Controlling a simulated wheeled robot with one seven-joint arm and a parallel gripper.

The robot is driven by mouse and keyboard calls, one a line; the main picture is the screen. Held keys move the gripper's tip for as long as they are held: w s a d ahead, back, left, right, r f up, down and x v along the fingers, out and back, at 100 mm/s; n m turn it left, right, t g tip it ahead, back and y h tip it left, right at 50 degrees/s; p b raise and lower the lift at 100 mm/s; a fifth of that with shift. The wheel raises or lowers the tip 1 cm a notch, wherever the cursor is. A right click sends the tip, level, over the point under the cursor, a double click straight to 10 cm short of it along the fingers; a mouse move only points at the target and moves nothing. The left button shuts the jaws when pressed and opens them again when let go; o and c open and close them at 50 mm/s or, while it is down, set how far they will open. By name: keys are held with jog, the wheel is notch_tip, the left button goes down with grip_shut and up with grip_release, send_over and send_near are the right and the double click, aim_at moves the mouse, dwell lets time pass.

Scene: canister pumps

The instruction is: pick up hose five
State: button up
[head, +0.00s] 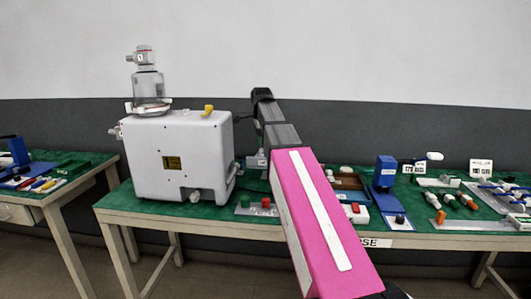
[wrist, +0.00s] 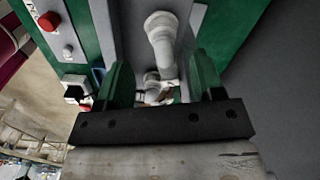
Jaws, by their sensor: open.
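My gripper (wrist: 161,78) shows in the wrist view with its two green fingers apart, so it is open. A pale, rounded, pipe-like piece (wrist: 161,38) on a grey strip lies ahead of the gap. A smaller pale fitting (wrist: 152,88) shows between the fingers; I cannot tell whether any finger touches it. No readable label marks either piece as hose five. In the head view, my pink arm crosses the table and I cannot make out the gripper. Several short white pieces with orange ends (head: 468,201) lie at the right of the table.
A large white pump (head: 180,152) with a clear canister (head: 149,87) stands at the left of the green-topped table (head: 130,203). A blue stand (head: 384,171) is right of my arm. A red button (wrist: 48,20) shows in the wrist view. A second table stands far left.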

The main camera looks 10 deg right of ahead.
aim_at(262, 155)
jog(key=shift+w+d+f, duration=0.1)
jog(key=shift+w+f, duration=0.05)
jog(key=shift+f, duration=1.3)
jog(key=shift+w+d+f, duration=0.1)
jog(key=shift+f, duration=1.35)
jog(key=c, duration=1.1)
jog(key=shift+o, duration=0.2)
